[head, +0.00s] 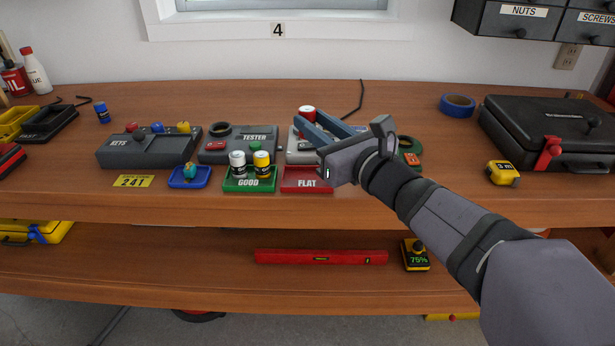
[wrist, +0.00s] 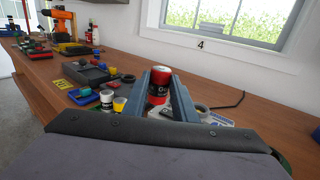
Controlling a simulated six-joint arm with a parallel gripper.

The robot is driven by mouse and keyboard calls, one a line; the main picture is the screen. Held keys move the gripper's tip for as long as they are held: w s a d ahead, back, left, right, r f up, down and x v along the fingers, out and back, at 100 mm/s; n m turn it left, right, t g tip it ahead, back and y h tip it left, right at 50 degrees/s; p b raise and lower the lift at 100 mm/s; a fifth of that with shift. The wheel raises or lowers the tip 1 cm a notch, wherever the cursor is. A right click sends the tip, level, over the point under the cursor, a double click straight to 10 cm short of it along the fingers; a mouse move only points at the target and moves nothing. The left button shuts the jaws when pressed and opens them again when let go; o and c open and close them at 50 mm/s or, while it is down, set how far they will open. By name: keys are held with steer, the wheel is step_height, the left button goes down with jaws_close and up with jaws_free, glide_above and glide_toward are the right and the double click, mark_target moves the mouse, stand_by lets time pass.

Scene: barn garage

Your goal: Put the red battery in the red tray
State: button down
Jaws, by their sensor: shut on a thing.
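The red battery (wrist: 159,87), red with a black band and a white top, stands upright between the fingers of my gripper (wrist: 170,88) in the wrist view. My gripper is shut on it. In the head view the red and white battery top (head: 306,113) shows between the fingertips of my gripper (head: 310,124), above the grey device behind the trays. The red tray (head: 305,188), labelled FLAT, lies in front of it near the table's front edge. No battery shows in its visible part; my gripper covers its right side.
The green GOOD tray (head: 248,186) with a white and a yellow battery adjoins the red tray on the left. A tape measure (head: 503,173) and black case (head: 548,130) are right.

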mark_target(315, 180)
steer(key=shift+f+b, duration=0.95)
steer(key=shift+f, duration=4)
steer(key=shift+f+b, duration=0.2)
steer(key=shift+b, duration=0.1)
steer(key=c, duration=1.4)
jaws_free()
steer(key=shift+c, duration=0.2)
steer(key=shift+d+r+p, duration=0.1)
steer(key=shift+r+p, duration=0.15)
steer(key=shift+p, duration=0.1)
steer(key=b+v, duration=0.3)
steer(key=v, duration=0.4)
steer(key=shift+s, duration=0.25)
steer(key=shift+f, duration=0.1)
